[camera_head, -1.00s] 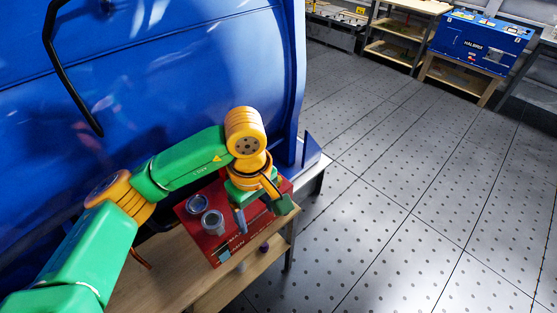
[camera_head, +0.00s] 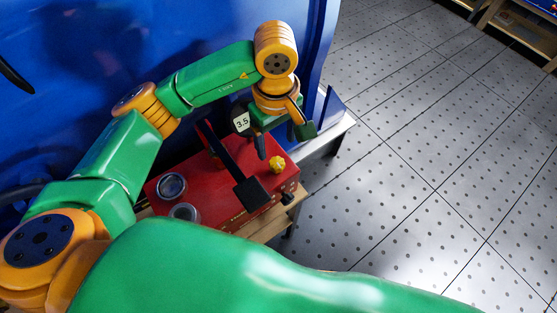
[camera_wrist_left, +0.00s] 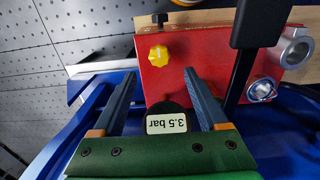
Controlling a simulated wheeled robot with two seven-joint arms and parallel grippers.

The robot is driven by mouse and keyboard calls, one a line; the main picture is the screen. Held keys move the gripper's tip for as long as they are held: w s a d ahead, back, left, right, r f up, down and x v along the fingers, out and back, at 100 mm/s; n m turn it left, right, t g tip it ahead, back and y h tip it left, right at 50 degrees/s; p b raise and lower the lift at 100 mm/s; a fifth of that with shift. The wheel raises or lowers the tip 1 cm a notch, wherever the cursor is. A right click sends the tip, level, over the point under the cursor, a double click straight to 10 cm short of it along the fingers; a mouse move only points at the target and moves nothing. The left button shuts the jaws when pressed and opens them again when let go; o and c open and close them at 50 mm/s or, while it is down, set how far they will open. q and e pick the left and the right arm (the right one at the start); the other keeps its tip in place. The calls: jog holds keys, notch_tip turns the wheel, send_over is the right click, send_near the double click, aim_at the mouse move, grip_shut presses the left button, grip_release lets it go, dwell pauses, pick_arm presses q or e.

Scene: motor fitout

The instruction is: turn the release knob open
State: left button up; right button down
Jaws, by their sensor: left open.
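The yellow knob (camera_head: 277,165) stands on top of the red box (camera_head: 225,163), near its right end. It also shows in the left wrist view (camera_wrist_left: 158,56), just beyond the fingertips and in line with the gap between them. My left gripper (camera_head: 283,141) is open and empty, above and behind the knob. No finger visibly touches the knob. In the left wrist view the two fingers (camera_wrist_left: 160,74) are spread wide. A round gauge (camera_head: 241,121) reading 3.5 bar also shows between the fingers (camera_wrist_left: 167,122). My right gripper is not in view.
A black lever (camera_head: 228,160) with a square pad slants over the box, left of the knob. Two round grey ports (camera_head: 172,186) are at the left end. A blue wall (camera_head: 70,90) rises behind. A green arm link of mine fills the front.

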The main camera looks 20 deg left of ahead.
aim_at(277, 163)
pick_arm(q)
jog(key=shift+f, duration=1)
notch_tip(277, 163, down, 6)
jog(key=shift+f+p, duration=0.15)
jog(key=shift+p, duration=0.7)
jog(key=shift+w, duration=0.1)
grip_shut()
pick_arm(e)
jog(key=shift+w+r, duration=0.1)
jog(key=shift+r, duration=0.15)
